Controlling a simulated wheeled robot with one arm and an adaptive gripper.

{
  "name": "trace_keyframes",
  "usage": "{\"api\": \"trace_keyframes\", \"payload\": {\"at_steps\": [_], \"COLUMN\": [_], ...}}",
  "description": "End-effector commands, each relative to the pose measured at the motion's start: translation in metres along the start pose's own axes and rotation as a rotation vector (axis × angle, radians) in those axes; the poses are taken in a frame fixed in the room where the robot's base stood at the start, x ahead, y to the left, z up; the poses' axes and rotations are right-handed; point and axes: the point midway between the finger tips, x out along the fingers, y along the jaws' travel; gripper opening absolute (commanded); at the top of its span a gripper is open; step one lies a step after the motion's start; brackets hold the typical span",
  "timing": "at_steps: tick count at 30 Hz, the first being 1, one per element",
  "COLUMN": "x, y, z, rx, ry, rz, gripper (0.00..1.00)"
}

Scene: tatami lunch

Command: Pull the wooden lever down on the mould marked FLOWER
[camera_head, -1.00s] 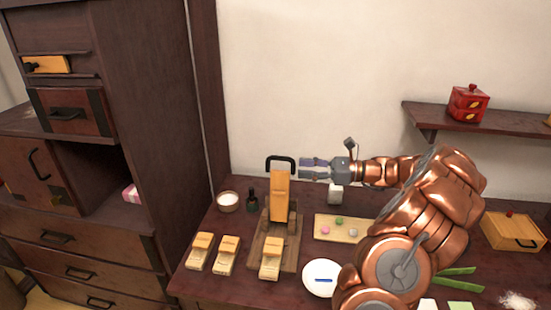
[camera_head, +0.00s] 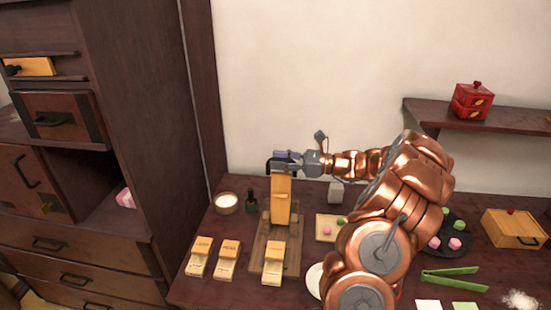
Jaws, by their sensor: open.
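A wooden lever (camera_head: 281,200) stands upright on a dark wooden press base (camera_head: 292,262) on the table. A black loop handle tops the lever, now partly covered by my gripper. A pale wooden mould (camera_head: 273,262) lies at the front of this base. Two similar moulds, one at the far left (camera_head: 199,258) and one beside it (camera_head: 227,260), lie to the left. Their dark markings are too small to read. My gripper (camera_head: 281,162) is open at the handle, its fingers pointing left. I cannot tell whether the fingers touch the handle or straddle it.
A white cup (camera_head: 226,203) and a dark bottle (camera_head: 252,200) stand left of the lever. A dark cabinet (camera_head: 150,130) borders the left.

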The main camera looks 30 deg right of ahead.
Motion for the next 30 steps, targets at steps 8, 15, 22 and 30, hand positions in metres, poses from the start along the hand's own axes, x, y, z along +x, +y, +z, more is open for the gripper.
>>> {"api": "trace_keyframes", "payload": {"at_steps": [8,15,22,30], "x": [0.0121,0.0127,0.0129,0.0127], "y": [0.0001,0.0004,0.0005,-0.0001], "z": [-0.0005,-0.0005,-0.0004,-0.0001], "rx": [-0.001,-0.001,-0.001,-0.002], "ry": [0.002,0.001,0.001,0.001], "rz": [0.000,0.002,0.003,0.001], "gripper": [0.41,0.34,0.10,0.00]}}
